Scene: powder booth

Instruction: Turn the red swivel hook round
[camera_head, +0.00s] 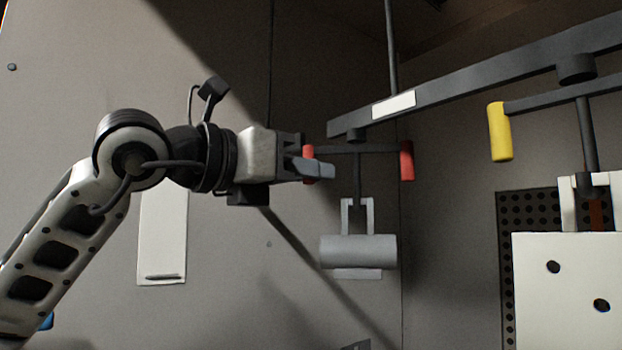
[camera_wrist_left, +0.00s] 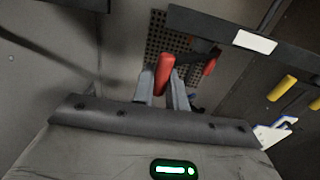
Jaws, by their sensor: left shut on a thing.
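The red swivel hook (camera_head: 407,160) hangs under the dark overhead rail. It has a dark crossbar with a red grip at each end, and a rod below carries a grey cylinder on a bracket (camera_head: 358,251). My left gripper (camera_head: 318,168) is shut on the red grip at the crossbar's left end. In the left wrist view the held red grip (camera_wrist_left: 165,74) stands between the two fingers, and the other red grip (camera_wrist_left: 210,67) shows beyond it. The fingers partly hide the held grip in the head view. My right gripper is in neither view.
The overhead rail (camera_head: 460,92) with a white label runs up to the right. A second hook with a yellow grip (camera_head: 500,132) carries a white panel (camera_head: 565,285) with holes at the right. A perforated dark panel (camera_head: 507,270) is behind it. Open space lies below the grey cylinder.

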